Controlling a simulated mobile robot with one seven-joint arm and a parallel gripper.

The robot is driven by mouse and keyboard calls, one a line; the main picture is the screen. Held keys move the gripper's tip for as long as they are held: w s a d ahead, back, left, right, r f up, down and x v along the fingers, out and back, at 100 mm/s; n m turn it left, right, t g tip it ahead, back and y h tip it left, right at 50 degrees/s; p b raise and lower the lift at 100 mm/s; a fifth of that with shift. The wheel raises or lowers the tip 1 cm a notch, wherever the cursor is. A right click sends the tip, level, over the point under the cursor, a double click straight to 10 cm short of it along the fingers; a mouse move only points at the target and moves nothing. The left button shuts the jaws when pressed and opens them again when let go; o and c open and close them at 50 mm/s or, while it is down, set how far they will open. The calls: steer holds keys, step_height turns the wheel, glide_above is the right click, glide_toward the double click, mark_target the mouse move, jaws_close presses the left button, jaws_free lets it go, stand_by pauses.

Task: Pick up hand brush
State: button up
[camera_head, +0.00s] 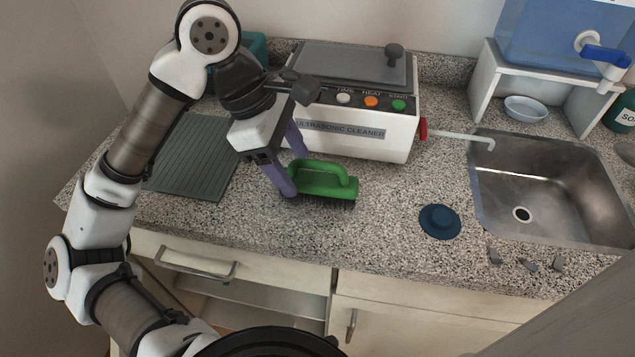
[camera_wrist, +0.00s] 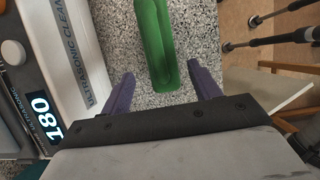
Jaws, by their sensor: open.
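The green hand brush (camera_head: 326,180) lies on the speckled countertop in front of the ultrasonic cleaner, with its looped handle up and dark bristles down. My gripper (camera_head: 291,168) is at the brush's left end in the head view, fingers pointing down. In the wrist view my gripper (camera_wrist: 163,92) shows its two purple fingers spread apart. The green brush (camera_wrist: 156,40) lies ahead, between the lines of the fingers, with its near end close to the fingertips. Nothing is held. Whether a finger touches the brush I cannot tell.
The ultrasonic cleaner (camera_head: 352,137) stands close behind the brush. A ribbed grey mat (camera_head: 192,165) lies to the left. A blue sink plug (camera_head: 440,221) and the sink (camera_head: 556,190) are to the right. The counter between brush and plug is clear; its front edge is near.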

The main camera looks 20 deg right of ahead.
mark_target(297, 175)
steer(key=shift+p+x, duration=0.55)
steer(key=shift+x, duration=1.8)
steer(key=shift+s+a, duration=0.1)
steer(key=shift+s, duration=0.05)
steer(key=c, duration=1.1)
steer(key=shift+r, duration=0.1)
